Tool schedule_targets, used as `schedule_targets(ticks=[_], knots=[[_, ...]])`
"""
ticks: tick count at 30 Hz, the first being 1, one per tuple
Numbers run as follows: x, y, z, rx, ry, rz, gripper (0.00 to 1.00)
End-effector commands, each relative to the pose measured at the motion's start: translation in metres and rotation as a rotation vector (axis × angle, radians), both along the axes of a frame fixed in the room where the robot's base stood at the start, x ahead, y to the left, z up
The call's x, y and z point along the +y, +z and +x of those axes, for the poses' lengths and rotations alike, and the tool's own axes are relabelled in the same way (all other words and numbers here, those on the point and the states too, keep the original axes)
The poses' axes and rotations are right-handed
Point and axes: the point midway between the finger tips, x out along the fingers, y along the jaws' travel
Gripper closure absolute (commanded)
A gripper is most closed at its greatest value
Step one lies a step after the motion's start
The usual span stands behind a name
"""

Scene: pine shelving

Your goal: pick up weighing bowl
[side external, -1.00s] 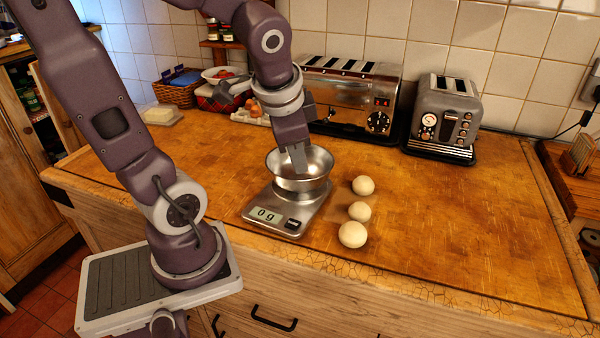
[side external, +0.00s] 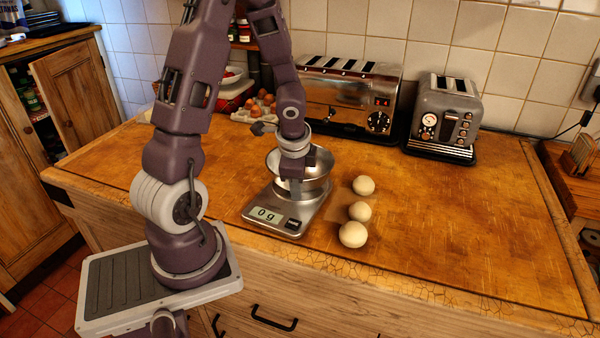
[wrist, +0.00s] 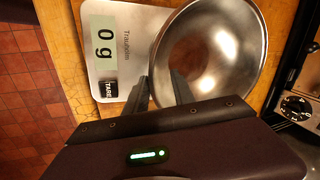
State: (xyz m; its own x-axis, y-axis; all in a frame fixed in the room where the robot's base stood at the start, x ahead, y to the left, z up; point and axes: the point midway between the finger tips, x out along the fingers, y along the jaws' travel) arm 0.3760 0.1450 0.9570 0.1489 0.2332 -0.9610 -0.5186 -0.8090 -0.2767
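The weighing bowl (side external: 318,181) is a shiny metal bowl sitting on the kitchen scale (side external: 266,200), which reads 0 g. In the wrist view the bowl (wrist: 240,50) is empty, and the scale (wrist: 128,42) lies to its left. My gripper (side external: 295,188) is down at the bowl's near side. In the wrist view its fingers (wrist: 159,80) are apart, one outside the rim and one over the bowl's inside. I cannot tell whether either finger touches the rim. My wrist hides part of the bowl in the side view.
Several pale dough balls (side external: 360,211) lie right of the scale. A long toaster (side external: 348,98) and a smaller toaster (side external: 446,118) stand at the back, with eggs (side external: 262,103) left of them. The right part of the wooden worktop (side external: 470,220) is clear.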

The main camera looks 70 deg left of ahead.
Motion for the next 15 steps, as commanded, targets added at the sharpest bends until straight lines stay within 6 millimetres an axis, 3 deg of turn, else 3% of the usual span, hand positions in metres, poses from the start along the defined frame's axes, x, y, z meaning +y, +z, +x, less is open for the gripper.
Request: schedule_targets(ticks=[1, 6, 15], knots=[[0.0001, 0.0002, -0.0001, 0.0, 0.0, 0.0, 0.72], [0.0, 0.0004, -0.0001, 0.0, 0.0, 0.0, 1.0], [-0.0002, 0.0002, -0.0004, 0.001, 0.0, 0.0, 1.0]])
